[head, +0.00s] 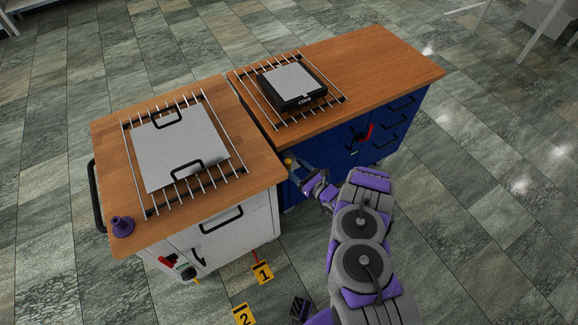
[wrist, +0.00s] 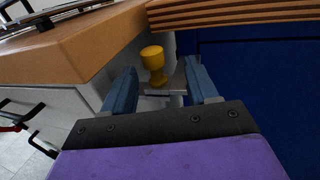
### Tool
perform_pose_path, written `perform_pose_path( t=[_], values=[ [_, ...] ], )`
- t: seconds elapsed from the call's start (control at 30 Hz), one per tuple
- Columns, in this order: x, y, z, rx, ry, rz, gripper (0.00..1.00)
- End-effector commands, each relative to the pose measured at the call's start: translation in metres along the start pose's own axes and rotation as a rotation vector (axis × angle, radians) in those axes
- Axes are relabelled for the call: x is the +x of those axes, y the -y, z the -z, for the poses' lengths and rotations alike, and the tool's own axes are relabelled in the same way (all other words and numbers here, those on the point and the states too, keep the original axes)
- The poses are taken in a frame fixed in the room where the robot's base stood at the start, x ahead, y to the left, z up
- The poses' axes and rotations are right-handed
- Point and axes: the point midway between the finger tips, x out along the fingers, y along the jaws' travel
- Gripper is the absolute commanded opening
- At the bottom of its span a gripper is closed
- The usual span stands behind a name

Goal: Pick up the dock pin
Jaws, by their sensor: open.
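The dock pin appears to be the yellow knob-headed pin (wrist: 152,62), upright in the gap between the two cabinets in the wrist view. It has a rounded head, a narrow neck and a wider lower part. A small yellow spot of it shows at the cabinet corner in the head view (head: 288,161). My gripper (wrist: 160,72) is open and empty, with one blue-grey finger on each side of the pin in the picture. The pin seems just beyond the fingertips; I cannot tell the exact depth. In the head view my gripper (head: 297,167) is at the gap.
The white cabinet (head: 235,232) has a wooden top with a rack and grey plate (head: 180,145). A purple knob (head: 122,227) stands on its corner. The blue cabinet (head: 405,125) bears a rack and black device (head: 292,86). Yellow markers (head: 263,273) are on the floor.

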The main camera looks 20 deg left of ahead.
Motion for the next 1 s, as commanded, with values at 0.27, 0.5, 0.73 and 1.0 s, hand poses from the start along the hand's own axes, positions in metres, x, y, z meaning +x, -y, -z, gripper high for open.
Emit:
perform_pose_path(
  t=[0.27,0.5,0.73,1.0],
  values=[
    [0.037,-0.006,-0.001,-0.001,-0.001,-0.004,0.58],
    [0.038,-0.004,-0.003,0.002,0.003,-0.002,0.58],
    [0.039,-0.004,-0.003,0.001,0.002,-0.002,0.42],
    [0.041,-0.005,-0.002,0.000,0.000,-0.002,0.16]
  ],
)
